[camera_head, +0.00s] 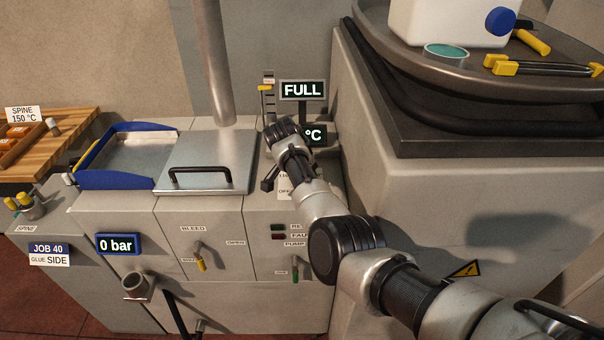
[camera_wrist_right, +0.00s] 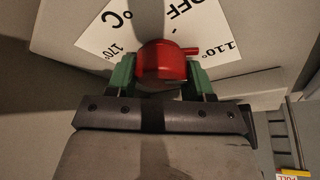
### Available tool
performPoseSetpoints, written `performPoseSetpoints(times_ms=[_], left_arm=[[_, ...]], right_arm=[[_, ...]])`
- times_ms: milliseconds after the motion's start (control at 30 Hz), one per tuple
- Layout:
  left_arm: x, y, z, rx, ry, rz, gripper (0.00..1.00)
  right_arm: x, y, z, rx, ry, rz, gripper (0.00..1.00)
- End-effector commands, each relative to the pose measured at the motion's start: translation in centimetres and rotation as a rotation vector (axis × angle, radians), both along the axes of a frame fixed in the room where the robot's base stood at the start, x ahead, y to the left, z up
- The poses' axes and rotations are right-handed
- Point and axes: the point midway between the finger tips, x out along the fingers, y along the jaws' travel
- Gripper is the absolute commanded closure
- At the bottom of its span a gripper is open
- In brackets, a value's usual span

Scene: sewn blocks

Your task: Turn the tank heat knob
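The tank heat knob (camera_wrist_right: 162,64) is red with a short pointer toward the right, in the right wrist view. It stands on a white dial plate (camera_wrist_right: 100,42) marked OFF, 110° and 170 °C. My right gripper (camera_wrist_right: 162,78) has its green fingers on either side of the knob, apparently touching both sides. In the head view, part of the dial plate (camera_head: 285,187) shows beside my right wrist, and the arm hides the knob. My left gripper is in neither view.
A FULL sign (camera_head: 302,90) and a partly covered °C display (camera_head: 314,135) stand behind my right arm. A handled metal lid (camera_head: 215,150) lies to the left. A large grey housing (camera_head: 450,190) is close on the right. The BLEED lever (camera_head: 200,262) is on the front panel.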

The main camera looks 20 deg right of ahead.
Motion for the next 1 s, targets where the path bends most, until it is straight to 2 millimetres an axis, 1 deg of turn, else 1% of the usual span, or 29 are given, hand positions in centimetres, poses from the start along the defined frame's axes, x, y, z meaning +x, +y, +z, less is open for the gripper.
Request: performPoseSetpoints(times_ms=[33,133,400,533,667,900,1000], left_arm=[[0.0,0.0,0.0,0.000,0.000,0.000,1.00],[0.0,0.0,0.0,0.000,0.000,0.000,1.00],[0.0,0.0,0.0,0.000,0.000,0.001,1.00],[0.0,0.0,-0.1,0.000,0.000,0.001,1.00],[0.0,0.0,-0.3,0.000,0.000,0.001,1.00],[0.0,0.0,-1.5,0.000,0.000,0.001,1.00],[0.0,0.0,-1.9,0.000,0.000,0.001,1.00]], right_arm=[[0.0,0.0,0.0,0.000,0.000,0.000,0.40],[0.0,0.0,0.0,0.000,0.000,0.000,0.25],[0.0,0.0,0.1,-0.001,0.000,0.001,0.25],[-0.1,0.4,0.8,-0.001,-0.003,0.002,0.25],[-0.5,1.0,2.6,0.001,-0.005,0.001,0.25],[-1.4,2.7,7.1,0.000,-0.005,0.002,0.25],[-1.6,3.1,8.5,0.000,-0.004,0.000,0.25]])
